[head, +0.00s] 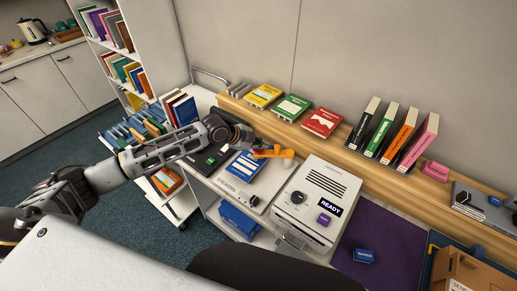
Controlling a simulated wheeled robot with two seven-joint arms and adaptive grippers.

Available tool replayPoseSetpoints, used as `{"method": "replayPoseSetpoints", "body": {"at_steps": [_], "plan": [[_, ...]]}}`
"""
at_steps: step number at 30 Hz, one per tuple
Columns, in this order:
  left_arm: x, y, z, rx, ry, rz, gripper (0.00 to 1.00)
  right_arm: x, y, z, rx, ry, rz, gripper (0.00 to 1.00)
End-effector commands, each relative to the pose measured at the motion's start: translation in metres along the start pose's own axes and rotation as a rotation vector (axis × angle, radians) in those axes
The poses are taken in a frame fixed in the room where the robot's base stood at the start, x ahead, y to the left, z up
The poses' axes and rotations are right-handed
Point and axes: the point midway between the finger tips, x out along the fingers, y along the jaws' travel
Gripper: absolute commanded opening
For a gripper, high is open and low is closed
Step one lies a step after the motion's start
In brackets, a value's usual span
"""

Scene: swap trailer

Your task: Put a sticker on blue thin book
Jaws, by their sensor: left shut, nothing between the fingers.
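A thin blue book (244,166) lies flat with its cover up on a white device (236,189) left of the middle. An orange lever-like part (274,153) lies just above the book's far right corner. My left gripper (241,139) is shut and empty, over the far left side of the book. I cannot tell whether it touches the orange part. A white machine (309,188) marked READY stands right of the book. I cannot make out a sticker for certain. My right gripper is not in view.
Yellow (263,96), green (291,107) and red (321,122) books lie on a wooden ledge, with several upright books (397,135) to their right. A purple mat (388,243) holds a small blue block (363,256). A cart with books (165,180) stands left.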

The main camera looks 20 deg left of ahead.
Motion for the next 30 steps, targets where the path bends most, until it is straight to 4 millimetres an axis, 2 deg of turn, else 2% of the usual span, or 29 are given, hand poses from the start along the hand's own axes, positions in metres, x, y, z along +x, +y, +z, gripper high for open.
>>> {"method": "replayPoseSetpoints", "body": {"at_steps": [30], "plan": [[0.0059, 0.005, 0.0048, -0.001, -0.002, 0.002, 0.0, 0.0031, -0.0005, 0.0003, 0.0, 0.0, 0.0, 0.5]]}}
